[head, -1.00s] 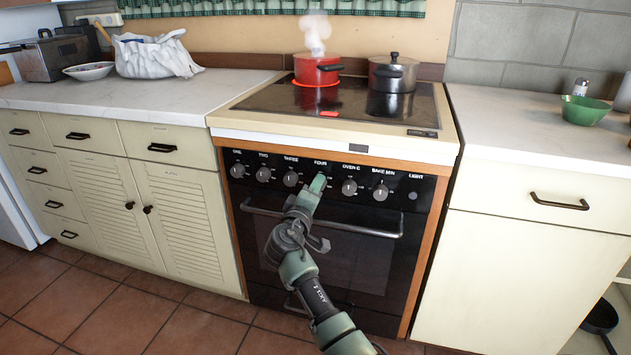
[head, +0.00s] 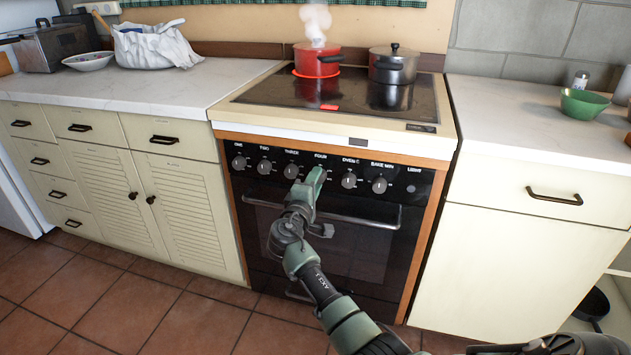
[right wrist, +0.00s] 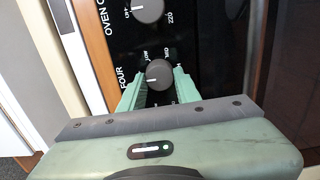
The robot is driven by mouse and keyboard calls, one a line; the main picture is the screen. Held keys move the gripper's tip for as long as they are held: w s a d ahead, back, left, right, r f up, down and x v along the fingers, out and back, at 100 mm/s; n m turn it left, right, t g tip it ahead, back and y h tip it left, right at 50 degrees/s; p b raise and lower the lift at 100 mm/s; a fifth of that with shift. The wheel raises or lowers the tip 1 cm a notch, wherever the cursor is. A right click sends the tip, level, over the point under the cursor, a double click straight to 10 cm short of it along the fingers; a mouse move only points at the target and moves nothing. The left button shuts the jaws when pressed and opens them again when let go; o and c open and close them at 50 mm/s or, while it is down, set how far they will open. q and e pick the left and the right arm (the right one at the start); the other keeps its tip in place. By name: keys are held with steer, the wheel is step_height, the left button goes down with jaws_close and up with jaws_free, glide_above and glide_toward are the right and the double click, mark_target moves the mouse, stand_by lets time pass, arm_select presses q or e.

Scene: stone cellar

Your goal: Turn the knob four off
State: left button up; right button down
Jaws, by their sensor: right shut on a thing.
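Knob four (right wrist: 158,74) is a round dark grey knob under the label FOUR on the stove's black front panel. In the right wrist view the green fingers of my right gripper (right wrist: 160,84) stand on either side of it, shut on it. In the head view my right gripper (head: 317,172) reaches up to the panel and hides this knob. A red pot (head: 317,62) steams on a glowing red burner at the back left of the stove top (head: 350,105). My left gripper is not in view.
Knob three (head: 291,171) and the oven knob (head: 349,181) flank the gripper closely. The oven handle (head: 370,222) runs below the knobs. A grey lidded pot (head: 393,68) stands right of the red pot. Counters flank the stove.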

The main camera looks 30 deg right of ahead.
steer(key=shift+r, duration=0.2)
steer(key=c, duration=1)
jaws_free()
steer(key=shift+w, duration=0.1)
steer(key=shift+f, duration=0.15)
steer(key=shift+s+a, duration=0.25)
arm_select(q)
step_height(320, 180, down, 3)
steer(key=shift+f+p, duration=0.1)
steer(key=shift+p, duration=0.3)
arm_select(e)
steer(key=v, duration=0.7)
